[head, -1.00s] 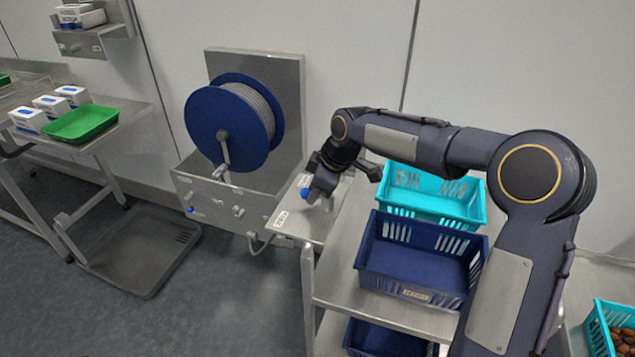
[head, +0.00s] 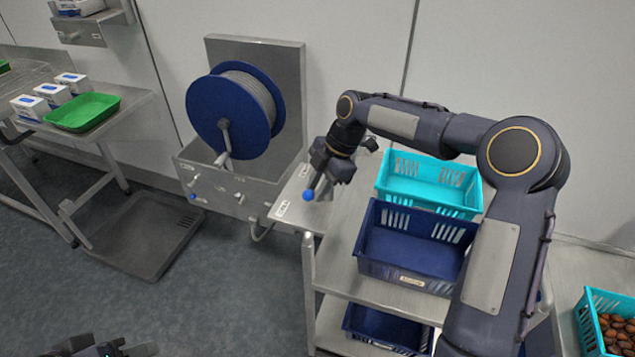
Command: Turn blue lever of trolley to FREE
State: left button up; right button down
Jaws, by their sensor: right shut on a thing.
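The blue lever's round knob (head: 308,195) shows at the near left corner of the trolley's (head: 345,240) steel top. My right gripper (head: 315,183) is shut on the lever, its dark fingers just above the knob and hiding most of the lever. A small white label (head: 281,208) lies to the left of the knob and another (head: 305,170) lies farther back; their words are too small to read. My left gripper (head: 105,348) shows only in part at the bottom left edge, far from the trolley, and its jaws are unclear.
A turquoise crate (head: 390,190) and a dark blue crate (head: 405,272) stand on the trolley right of the lever. Open floor (head: 240,290) lies in front.

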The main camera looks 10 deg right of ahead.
jog(key=shift+n, duration=0.3)
jog(key=c, duration=1.2)
grip_release()
jog(key=shift+s, duration=0.1)
jog(key=shift+c, duration=0.2)
jog(key=shift+r, duration=0.1)
jog(key=v, duration=0.7)
jog(key=shift+d+r+b, duration=0.1)
jog(key=shift+r+b, duration=0.1)
jog(key=shift+b, duration=0.1)
jog(key=shift+r, duration=0.1)
jog(key=shift+d+r, duration=0.1)
